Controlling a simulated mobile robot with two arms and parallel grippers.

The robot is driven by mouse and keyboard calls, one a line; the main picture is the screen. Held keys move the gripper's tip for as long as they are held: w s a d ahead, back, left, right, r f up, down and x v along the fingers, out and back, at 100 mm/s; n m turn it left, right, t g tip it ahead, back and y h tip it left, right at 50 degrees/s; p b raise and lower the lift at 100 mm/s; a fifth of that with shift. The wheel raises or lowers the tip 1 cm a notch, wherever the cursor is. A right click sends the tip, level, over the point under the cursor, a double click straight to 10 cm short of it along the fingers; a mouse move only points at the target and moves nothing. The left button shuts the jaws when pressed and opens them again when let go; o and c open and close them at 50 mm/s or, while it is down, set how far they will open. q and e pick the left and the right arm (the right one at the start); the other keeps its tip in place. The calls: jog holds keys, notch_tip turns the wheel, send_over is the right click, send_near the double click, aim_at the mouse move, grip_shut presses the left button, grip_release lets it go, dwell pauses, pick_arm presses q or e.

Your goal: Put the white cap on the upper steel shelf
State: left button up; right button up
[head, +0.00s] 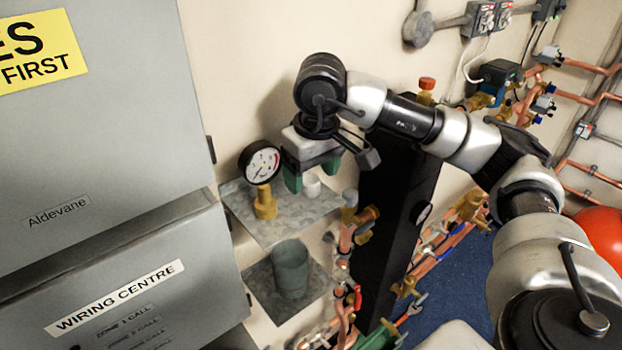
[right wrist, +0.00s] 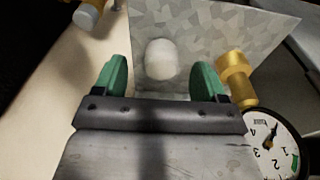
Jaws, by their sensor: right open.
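The white cap (head: 312,185) stands on the upper steel shelf (head: 270,231), near the shelf's back edge in the head view. My right gripper (head: 313,180) is over the shelf with its green fingers open, one on each side of the cap in the picture. In the right wrist view the cap (right wrist: 161,59) shows between and just beyond the two open fingertips (right wrist: 158,70), with gaps on both sides and nothing held. The shelf (right wrist: 215,30) lies behind it. My left gripper is not in view.
A pressure gauge on a brass fitting (head: 265,203) stands on the upper shelf, left of my gripper. A lower shelf (head: 262,290) holds a grey cup (head: 290,268). Grey cabinets (head: 100,130) are at left; copper pipes and a black column (head: 395,220) are at right.

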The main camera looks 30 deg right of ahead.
aim_at(315, 183)
notch_tip(315, 183, up, 10)
jog(key=s, duration=0.1)
jog(key=shift+s, duration=0.15)
